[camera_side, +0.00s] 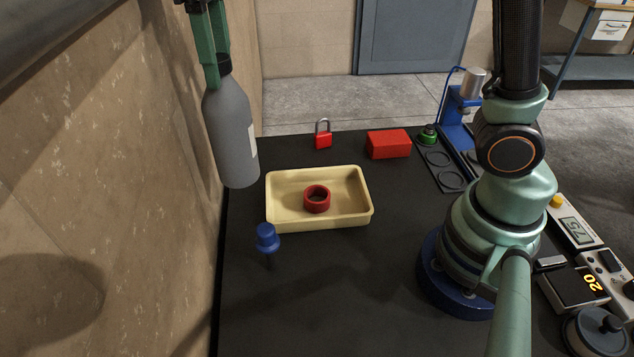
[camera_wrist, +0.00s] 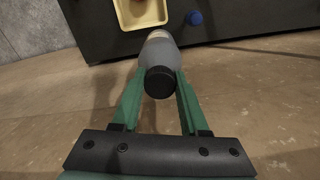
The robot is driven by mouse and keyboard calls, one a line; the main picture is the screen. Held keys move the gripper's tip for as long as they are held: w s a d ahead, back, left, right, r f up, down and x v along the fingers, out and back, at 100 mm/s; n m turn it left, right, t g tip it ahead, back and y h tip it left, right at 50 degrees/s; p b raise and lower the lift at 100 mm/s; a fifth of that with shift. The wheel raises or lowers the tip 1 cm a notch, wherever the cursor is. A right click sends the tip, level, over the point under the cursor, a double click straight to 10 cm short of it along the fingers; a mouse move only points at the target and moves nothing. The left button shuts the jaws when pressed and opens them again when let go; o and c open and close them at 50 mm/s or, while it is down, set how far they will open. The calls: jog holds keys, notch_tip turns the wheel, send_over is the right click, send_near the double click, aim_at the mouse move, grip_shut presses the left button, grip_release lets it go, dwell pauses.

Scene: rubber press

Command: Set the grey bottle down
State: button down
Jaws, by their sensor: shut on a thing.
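The grey bottle (camera_side: 230,130) hangs nearly upright, slightly tilted, in my gripper (camera_side: 211,68) at the upper left of the side view. The green fingers are shut on its neck, just below the black cap. A pale label shows on its right side. In the wrist view, the bottle (camera_wrist: 162,50) is seen from the cap end between the two green fingers of my gripper (camera_wrist: 160,85). There the bottle appears beyond the dark table's edge, with brown surface around it. Its height over any surface is hard to tell.
The black table (camera_side: 330,290) holds a cream tray (camera_side: 280,213) with a red ring (camera_side: 317,199) inside. A blue knobbed object (camera_side: 267,238), a red padlock (camera_side: 323,138) and a red block (camera_side: 388,144) stand around it. The table's front middle is clear. A wall (camera_side: 110,180) rises at left.

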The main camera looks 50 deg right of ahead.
jog(key=w+d+f+m, duration=0.3)
jog(key=w+d, duration=0.4)
jog(key=d, duration=0.3)
jog(key=w+d+f+m, duration=0.2)
jog(key=w+d+m, duration=0.1)
jog(key=w+d, duration=0.5)
notch_tip(320, 180, down, 8)
jog(key=s+d, duration=0.1)
jog(key=shift+d+f, duration=0.1)
jog(key=shift+f, duration=0.1)
jog(key=shift+c, duration=2.1)
grip_release()
jog(key=shift+f, duration=0.1)
